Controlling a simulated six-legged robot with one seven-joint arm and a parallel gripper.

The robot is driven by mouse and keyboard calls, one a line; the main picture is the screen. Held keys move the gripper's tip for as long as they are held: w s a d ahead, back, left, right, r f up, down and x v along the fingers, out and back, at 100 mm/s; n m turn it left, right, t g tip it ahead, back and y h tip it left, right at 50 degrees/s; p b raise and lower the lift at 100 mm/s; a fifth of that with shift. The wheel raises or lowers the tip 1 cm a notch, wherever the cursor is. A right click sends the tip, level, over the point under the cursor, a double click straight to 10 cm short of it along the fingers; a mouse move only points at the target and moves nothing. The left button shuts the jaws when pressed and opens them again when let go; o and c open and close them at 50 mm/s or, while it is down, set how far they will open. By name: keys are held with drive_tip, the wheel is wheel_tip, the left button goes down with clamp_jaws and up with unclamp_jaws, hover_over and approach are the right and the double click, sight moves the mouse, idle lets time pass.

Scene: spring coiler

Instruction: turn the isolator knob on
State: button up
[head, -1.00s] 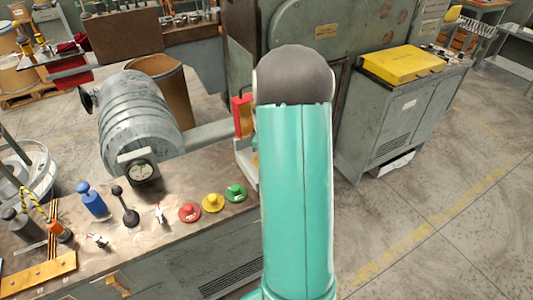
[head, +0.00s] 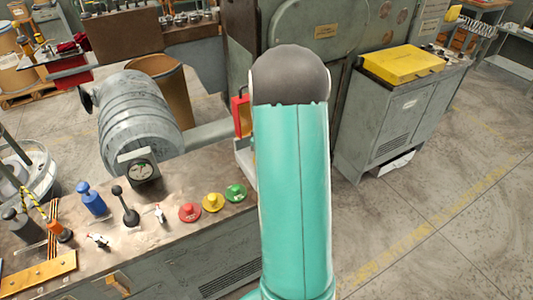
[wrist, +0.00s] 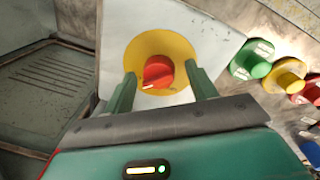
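The isolator knob (wrist: 157,73) is red with a pale mark and sits on a round yellow plate (wrist: 178,45) in the wrist view. The plate is on the face of a pale grey box (wrist: 221,42). My gripper (wrist: 162,82) is open, its two green fingers on either side of the knob with gaps between them and it. I cannot tell how deep the fingertips reach. In the head view my arm hides the knob and my gripper.
Green (head: 235,192), yellow (head: 213,202) and red (head: 190,211) buttons stand on the bench close by. A black-knobbed lever (head: 126,207) and a gauge (head: 142,170) are further left. A cabinet with a yellow case (head: 402,63) stands to the right.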

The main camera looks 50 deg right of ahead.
drive_tip(key=shift+r, duration=0.15)
wheel_tip(320, 180, up, 14)
drive_tip(key=shift+a+f, duration=0.2)
drive_tip(key=shift+a, duration=0.25)
drive_tip(key=shift+s, duration=0.1)
